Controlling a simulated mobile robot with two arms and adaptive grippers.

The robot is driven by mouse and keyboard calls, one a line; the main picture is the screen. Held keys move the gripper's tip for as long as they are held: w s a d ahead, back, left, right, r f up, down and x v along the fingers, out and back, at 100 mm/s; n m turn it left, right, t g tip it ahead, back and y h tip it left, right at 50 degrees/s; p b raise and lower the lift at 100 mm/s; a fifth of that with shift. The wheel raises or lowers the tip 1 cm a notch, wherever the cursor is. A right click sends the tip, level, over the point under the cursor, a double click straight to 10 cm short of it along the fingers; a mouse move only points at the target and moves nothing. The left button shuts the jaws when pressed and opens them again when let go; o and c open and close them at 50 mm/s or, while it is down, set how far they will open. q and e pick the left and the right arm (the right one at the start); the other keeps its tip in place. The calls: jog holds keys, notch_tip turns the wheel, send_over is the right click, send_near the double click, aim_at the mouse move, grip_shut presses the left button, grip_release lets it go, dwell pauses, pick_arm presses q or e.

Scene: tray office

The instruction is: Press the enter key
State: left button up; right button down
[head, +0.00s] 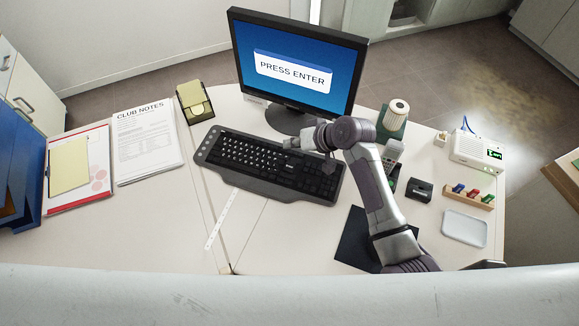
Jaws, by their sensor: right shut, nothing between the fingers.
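The black keyboard (236,170) lies on the desk below the monitor, slightly turned. The monitor (297,64) shows a "PRESS ENTER" box on a blue screen. The enter key is too small to single out, and my right gripper may cover part of that area. My right gripper (287,143) is shut and empty. It points left, over or just behind the upper right part of the keyboard, near the monitor's base. I cannot tell whether it touches a key. My left gripper is not in view.
A phone (391,165), a green stand with a white roll (399,108), a black block (419,190), a white tray (465,227) and a device with a green display (478,148) stand right. A note holder (195,104) and club notes (147,140) lie left.

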jog(key=b, duration=0.6)
send_over(292, 167)
notch_tip(292, 167, down, 7)
jog(key=shift+r, duration=0.15)
jog(key=shift+f+b, duration=0.45)
jog(key=shift+f, duration=0.15)
dwell(0.3)
jog(key=shift+f, duration=0.15)
jog(key=shift+f, duration=0.3)
jog(key=shift+f, duration=0.4)
dwell(0.5)
dwell(0.4)
jog(key=shift+r+p, duration=0.8)
jog(key=shift+p, duration=0.05)
